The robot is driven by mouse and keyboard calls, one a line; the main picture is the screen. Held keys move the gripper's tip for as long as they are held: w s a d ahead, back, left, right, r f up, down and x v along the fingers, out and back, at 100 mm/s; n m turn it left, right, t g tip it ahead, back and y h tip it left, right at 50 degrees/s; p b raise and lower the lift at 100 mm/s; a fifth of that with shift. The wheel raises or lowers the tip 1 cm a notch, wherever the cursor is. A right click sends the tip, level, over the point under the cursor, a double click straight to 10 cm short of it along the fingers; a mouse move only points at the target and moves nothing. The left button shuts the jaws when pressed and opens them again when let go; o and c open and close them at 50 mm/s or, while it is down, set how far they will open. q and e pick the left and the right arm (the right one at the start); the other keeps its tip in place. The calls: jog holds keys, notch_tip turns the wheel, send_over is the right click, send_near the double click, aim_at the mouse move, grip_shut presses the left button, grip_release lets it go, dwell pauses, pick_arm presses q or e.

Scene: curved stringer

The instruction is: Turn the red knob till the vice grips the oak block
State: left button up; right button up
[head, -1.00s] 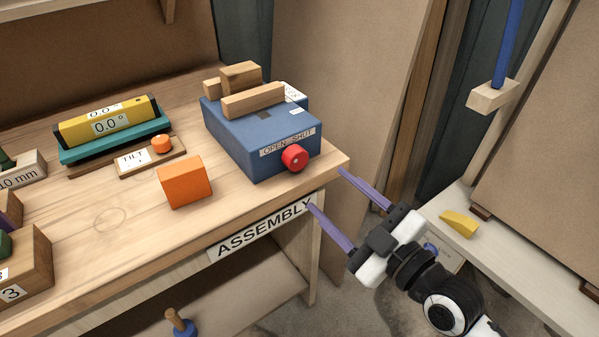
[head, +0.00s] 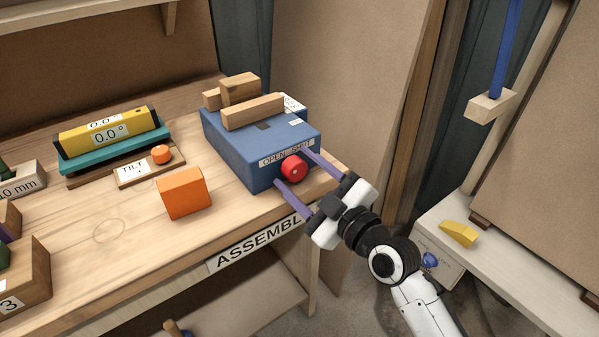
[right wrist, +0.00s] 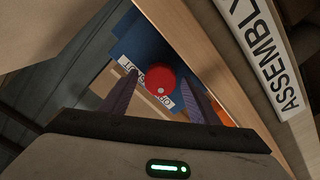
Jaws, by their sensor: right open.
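The blue vice (head: 250,150) stands at the right end of the workbench. Its red knob (head: 294,169) is on the front face under an OPEN/SHUT label, and it also shows in the right wrist view (right wrist: 148,70). The oak block (head: 240,88) sits on top between two wooden jaws (head: 254,111); any gap between them is hard to tell. My right gripper (head: 293,168) is open, its purple fingers on either side of the red knob. I cannot tell whether they touch it. My left gripper is not in view.
An orange block (head: 184,193) sits on the bench left of the vice. A yellow level in a teal holder (head: 115,139) and a TILT board with an orange knob (head: 161,154) are further left. A side table with a yellow wedge (head: 459,233) stands at right.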

jog(key=c, duration=1)
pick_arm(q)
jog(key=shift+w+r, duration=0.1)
pick_arm(e)
jog(key=shift+c, duration=0.2)
